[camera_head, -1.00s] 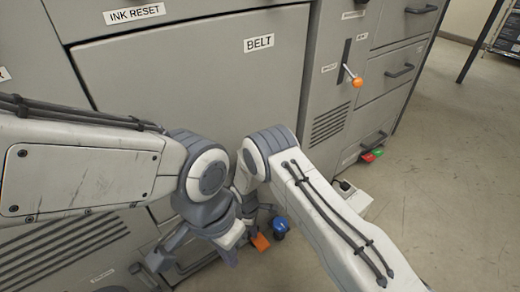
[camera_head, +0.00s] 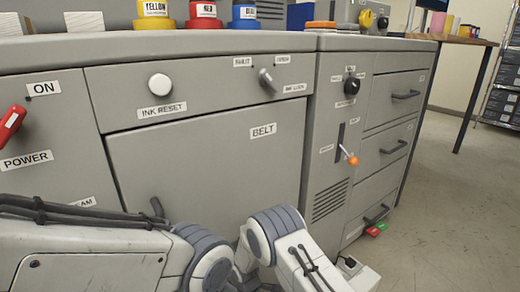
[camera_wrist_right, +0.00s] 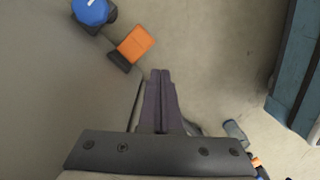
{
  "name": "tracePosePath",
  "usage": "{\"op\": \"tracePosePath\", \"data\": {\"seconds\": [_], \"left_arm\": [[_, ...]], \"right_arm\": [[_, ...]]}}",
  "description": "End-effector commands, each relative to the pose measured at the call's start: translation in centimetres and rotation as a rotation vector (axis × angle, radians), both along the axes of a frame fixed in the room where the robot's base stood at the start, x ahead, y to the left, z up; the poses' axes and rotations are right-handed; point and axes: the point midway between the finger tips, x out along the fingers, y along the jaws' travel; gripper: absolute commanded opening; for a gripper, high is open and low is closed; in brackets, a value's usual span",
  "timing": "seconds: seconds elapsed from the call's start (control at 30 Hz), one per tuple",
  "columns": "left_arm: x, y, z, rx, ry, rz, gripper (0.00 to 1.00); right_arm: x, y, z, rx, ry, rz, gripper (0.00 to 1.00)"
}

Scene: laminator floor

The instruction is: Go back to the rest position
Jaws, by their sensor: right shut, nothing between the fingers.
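My right gripper (camera_wrist_right: 160,88) shows in the right wrist view with its two dark fingers together and nothing between them. It points down over the floor, beside the grey machine side. In the head view both arms reach in at the bottom, in front of the grey machine (camera_head: 206,160). The ends of both arms drop below the frame's bottom edge there, so neither gripper shows in that view.
A blue round-topped object (camera_wrist_right: 90,10) and an orange block (camera_wrist_right: 135,43) are near the right gripper. The red power lever (camera_head: 12,122), white ink reset knob (camera_head: 159,86) and orange-tipped lever (camera_head: 350,157) stick out of the machine front. The floor (camera_head: 450,210) at right is clear.

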Motion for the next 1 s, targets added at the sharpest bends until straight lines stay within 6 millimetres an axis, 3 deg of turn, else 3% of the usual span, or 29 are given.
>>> {"op": "tracePosePath", "data": {"seconds": [0.27, 0.47, 0.57, 0.77, 1.0], "left_arm": [[0.0, 0.0, 0.1, -0.001, -0.001, 0.0, 0.0], [0.0, 0.0, 0.3, -0.001, -0.001, 0.0, 0.0], [0.0, 0.0, 0.4, -0.001, -0.001, 0.0, 0.0], [0.0, 0.0, 0.7, -0.001, -0.001, 0.0, 0.0], [0.0, 0.0, 1.0, -0.001, -0.001, 0.0, 0.0]], "right_arm": [[-0.1, 1.0, 4.2, 0.009, -0.014, -0.047, 0.0], [-0.8, 1.6, 9.6, 0.02, -0.029, -0.115, 0.0], [-1.7, 1.8, 13.2, 0.029, -0.037, -0.162, 0.0], [-5.9, 1.6, 22.7, 0.059, -0.056, -0.297, 0.0], [-13.7, -0.7, 31.9, 0.104, -0.06, -0.472, 0.0]]}}
